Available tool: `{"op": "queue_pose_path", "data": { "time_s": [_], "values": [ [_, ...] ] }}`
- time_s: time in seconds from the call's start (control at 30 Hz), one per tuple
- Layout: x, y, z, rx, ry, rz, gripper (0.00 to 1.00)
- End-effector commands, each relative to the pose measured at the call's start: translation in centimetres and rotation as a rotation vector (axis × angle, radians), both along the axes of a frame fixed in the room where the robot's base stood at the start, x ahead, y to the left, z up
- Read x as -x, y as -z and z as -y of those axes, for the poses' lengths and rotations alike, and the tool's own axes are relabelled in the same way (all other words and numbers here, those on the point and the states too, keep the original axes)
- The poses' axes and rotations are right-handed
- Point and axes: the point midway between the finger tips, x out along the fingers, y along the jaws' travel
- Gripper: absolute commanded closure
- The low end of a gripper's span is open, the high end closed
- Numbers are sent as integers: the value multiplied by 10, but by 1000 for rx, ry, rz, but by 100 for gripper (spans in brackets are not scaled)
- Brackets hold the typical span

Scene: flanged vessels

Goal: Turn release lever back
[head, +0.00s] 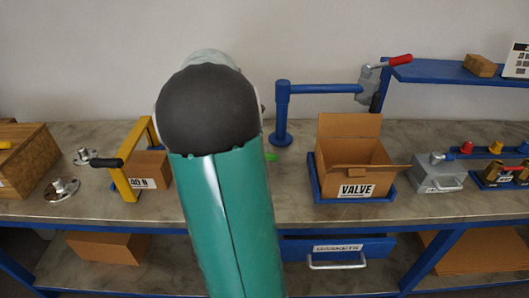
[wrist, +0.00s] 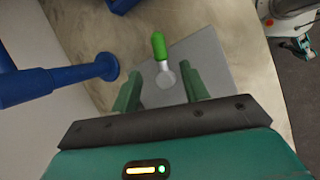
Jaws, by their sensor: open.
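A lever with a green grip (wrist: 158,46) and a round grey metal end (wrist: 165,79) shows in the wrist view, over a flat grey plate (wrist: 205,52). My gripper (wrist: 161,76) is open, with one green finger on each side of the lever's metal end. The fingers look apart from the lever; their height above it is hard to tell. The green grip points away from my palm. In the head view only a small green bit (head: 271,157) shows beside my arm, which hides my gripper and the rest of the lever.
A blue post (head: 282,112) with a side arm stands close by; it also shows left of my fingers in the wrist view (wrist: 60,80). A red-handled lever (head: 399,60) is at that arm's end. An open VALVE box (head: 352,165) stands to the right, a yellow frame (head: 125,180) to the left.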

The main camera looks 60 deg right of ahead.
Motion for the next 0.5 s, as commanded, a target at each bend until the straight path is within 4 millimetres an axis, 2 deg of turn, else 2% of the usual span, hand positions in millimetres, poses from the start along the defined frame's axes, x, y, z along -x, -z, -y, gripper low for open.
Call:
{"op": "queue_pose_path", "data": {
  "time_s": [0.1, 0.3, 0.5],
  "values": [
    [8, 22, 8, -2, 3, -2, 55],
    [18, 55, 20, -2, 2, -1, 55],
    [22, 72, 25, 0, 1, 1, 55]
  ]
}}
